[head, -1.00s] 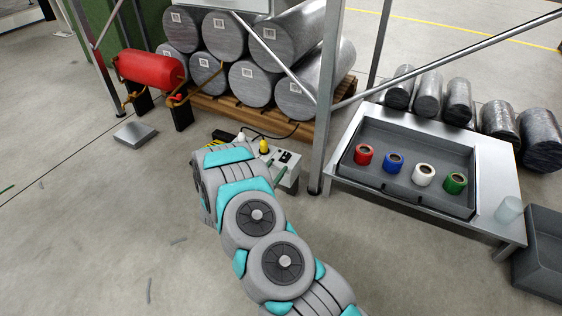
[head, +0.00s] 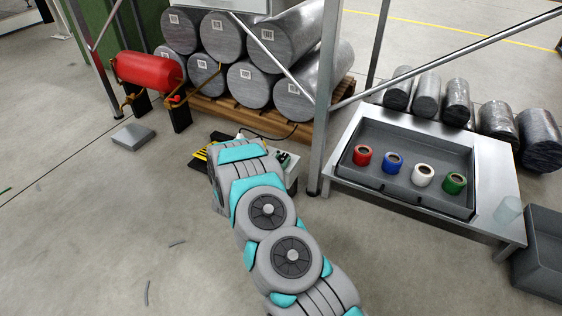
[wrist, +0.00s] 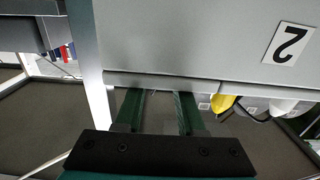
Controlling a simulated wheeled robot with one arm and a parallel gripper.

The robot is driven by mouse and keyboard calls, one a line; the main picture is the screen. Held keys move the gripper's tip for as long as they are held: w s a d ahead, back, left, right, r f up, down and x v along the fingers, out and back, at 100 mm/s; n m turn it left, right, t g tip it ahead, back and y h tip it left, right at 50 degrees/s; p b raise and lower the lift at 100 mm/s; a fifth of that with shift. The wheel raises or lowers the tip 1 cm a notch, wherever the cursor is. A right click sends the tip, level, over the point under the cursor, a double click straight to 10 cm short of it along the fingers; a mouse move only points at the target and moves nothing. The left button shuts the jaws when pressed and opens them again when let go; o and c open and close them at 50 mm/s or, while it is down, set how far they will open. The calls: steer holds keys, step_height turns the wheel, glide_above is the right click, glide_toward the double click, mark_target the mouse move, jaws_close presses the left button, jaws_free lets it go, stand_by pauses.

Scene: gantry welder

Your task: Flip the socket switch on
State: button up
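The grey socket box (head: 292,172) sits on the floor beside the rack post in the head view, mostly hidden by my arm. In the wrist view the box's grey face (wrist: 190,45) fills the upper part, with a white label (wrist: 289,43) bearing a "2".
A rack post (head: 322,120) stands close right of the box. A metal table (head: 497,165) with a grey tray of coloured rolls is further right. Large wrapped cylinders (head: 247,85) lie on a pallet behind. The floor at left is mostly clear.

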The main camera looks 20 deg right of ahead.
jaws_close()
